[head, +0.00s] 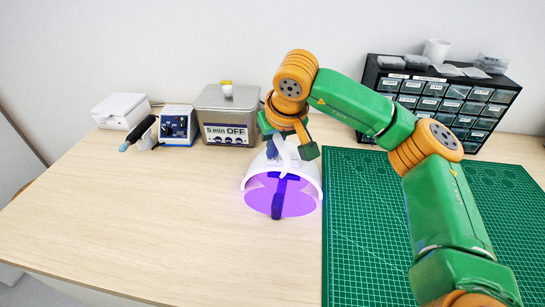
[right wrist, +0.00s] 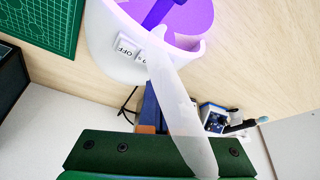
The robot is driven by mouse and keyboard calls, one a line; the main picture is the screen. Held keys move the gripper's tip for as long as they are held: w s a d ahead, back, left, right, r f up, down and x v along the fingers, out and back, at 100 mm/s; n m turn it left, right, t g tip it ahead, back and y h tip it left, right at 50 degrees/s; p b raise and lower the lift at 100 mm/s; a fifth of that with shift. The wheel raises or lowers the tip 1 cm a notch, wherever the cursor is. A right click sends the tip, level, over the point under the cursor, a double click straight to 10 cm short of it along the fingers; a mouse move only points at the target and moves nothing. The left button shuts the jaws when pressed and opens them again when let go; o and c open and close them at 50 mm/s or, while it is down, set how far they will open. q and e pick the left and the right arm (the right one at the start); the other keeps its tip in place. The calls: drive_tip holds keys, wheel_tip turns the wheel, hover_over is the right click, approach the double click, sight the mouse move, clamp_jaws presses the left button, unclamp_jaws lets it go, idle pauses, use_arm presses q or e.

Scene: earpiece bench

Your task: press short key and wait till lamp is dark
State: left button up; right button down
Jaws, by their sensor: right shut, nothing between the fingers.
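The white dome lamp (head: 252,178) stands on the bench, its opening glowing purple, so it is lit. A dark blue bar shows inside the opening. In the right wrist view the lamp (right wrist: 105,45) carries two small white keys on its shell. One key (right wrist: 126,47) reads OFF. The other key (right wrist: 141,57) is partly covered by my fingertip, and its label is not fully readable. My right gripper (head: 289,163) is shut and empty, its pale fingers pointing down at the lamp's top. In the wrist view the fingertips (right wrist: 157,62) are at this second key; I cannot tell whether they touch. My left gripper is out of view.
A grey metal box (head: 228,105) labelled "5 min OFF", a blue-and-white station (head: 177,125) with a pen-like tool, and a white box (head: 121,110) stand behind left. A green cutting mat (head: 360,230) and drawer cabinet (head: 440,105) are right. The front left bench (head: 130,220) is clear.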

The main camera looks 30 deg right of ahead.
sight(274, 159)
wheel_tip(274, 159, up, 10)
drive_tip(key=p, duration=0.9)
